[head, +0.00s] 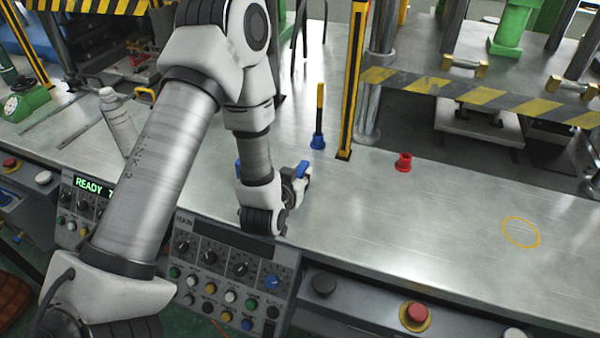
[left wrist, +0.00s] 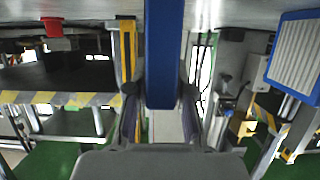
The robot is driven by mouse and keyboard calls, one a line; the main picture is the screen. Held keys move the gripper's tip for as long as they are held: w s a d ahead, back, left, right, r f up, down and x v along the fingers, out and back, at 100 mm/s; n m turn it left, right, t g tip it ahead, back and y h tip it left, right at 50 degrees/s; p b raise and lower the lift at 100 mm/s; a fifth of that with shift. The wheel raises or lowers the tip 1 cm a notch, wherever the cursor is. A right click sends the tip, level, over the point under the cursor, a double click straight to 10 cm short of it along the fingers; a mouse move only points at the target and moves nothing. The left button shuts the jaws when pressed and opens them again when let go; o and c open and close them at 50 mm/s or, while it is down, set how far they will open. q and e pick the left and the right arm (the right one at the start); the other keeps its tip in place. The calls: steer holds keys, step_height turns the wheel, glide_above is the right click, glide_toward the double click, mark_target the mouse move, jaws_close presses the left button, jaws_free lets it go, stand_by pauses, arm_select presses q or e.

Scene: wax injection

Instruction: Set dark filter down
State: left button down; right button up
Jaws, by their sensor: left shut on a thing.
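My left gripper (head: 300,184) is low over the metal table near its front edge, just behind the control panels. In the left wrist view my left gripper (left wrist: 161,100) is shut on the dark filter (left wrist: 163,55), which shows edge-on as a dark blue upright slab between the fingers. In the head view only a small blue part of the held filter (head: 305,169) shows; my arm hides most of it. I cannot tell whether it touches the table. A second filter (left wrist: 297,55), with a blue frame and pale pleats, stands apart at the right of the left wrist view.
A yellow-and-black post (head: 353,80) and a thin blue-based marker (head: 318,140) stand behind the gripper. A red fitting (head: 404,161) stands to the right. A spray bottle (head: 118,122) stands left. The table around the orange ring (head: 521,232) is clear.

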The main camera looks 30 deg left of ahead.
arm_select(q)
steer(key=shift+s+f, duration=0.1)
steer(key=shift+f, duration=0.05)
steer(key=c, duration=1)
jaws_free()
